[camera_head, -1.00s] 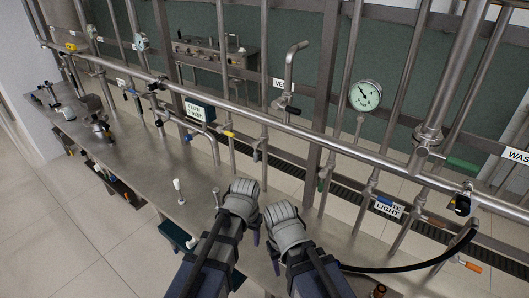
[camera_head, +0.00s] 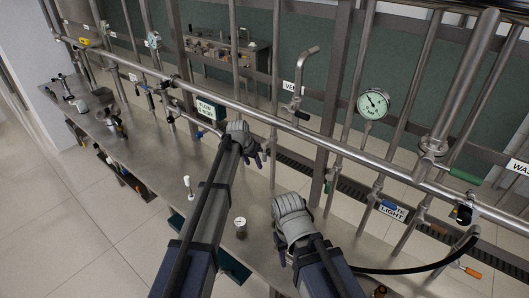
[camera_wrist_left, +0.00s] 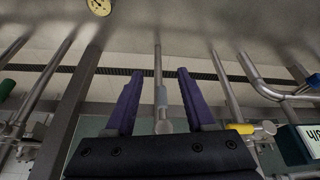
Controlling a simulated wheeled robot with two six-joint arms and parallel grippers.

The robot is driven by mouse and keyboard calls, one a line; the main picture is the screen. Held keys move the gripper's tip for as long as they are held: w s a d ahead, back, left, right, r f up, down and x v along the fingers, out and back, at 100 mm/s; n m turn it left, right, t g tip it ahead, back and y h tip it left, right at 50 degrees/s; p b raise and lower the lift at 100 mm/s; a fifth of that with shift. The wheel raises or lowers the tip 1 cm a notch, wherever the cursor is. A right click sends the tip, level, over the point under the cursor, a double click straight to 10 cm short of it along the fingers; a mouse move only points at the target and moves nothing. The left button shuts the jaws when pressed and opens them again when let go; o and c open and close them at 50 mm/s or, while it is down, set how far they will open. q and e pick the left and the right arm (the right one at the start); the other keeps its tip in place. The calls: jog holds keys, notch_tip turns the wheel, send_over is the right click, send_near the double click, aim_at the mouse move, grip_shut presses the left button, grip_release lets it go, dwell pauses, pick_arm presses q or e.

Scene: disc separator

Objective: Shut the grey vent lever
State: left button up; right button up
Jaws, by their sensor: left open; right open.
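A small grey lever (camera_wrist_left: 162,97) lies in line with a thin upright pipe in the left wrist view, between the two purple fingers of my open left gripper (camera_wrist_left: 158,78). I cannot tell whether they touch it. In the head view my left gripper (camera_head: 260,157) is at this pipe, below the long main pipe, and mostly hides the lever. A VENT sign (camera_head: 293,87) hangs by a hooked pipe (camera_head: 300,65), which has a dark handle (camera_head: 301,115). I cannot tell which lever the sign belongs to. My right gripper (camera_head: 292,207) is open over the bench; its fingers are mostly hidden.
A yellow lever (camera_wrist_left: 241,128) is close beside my left gripper. The long main pipe (camera_head: 340,148) crosses above the bench (camera_head: 150,160). A small gauge (camera_head: 240,222) lies on the bench between my arms. A black hose (camera_head: 430,263) is at right.

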aim_at(264, 149)
pick_arm(q)
jog(key=w+d, duration=0.1)
jog(key=w, duration=0.1)
jog(key=w+d, duration=0.1)
jog(key=w, duration=0.2)
jog(key=w+d, duration=0.2)
jog(key=w, duration=0.1)
jog(key=shift+w+f+b, duration=0.25)
jog(key=shift+f+b, duration=0.15)
jog(key=shift+d+f, duration=0.1)
jog(key=shift+f, duration=0.15)
jog(key=shift+r, duration=0.1)
jog(key=shift+c, duration=0.3)
grip_shut()
jog(key=shift+s, duration=0.1)
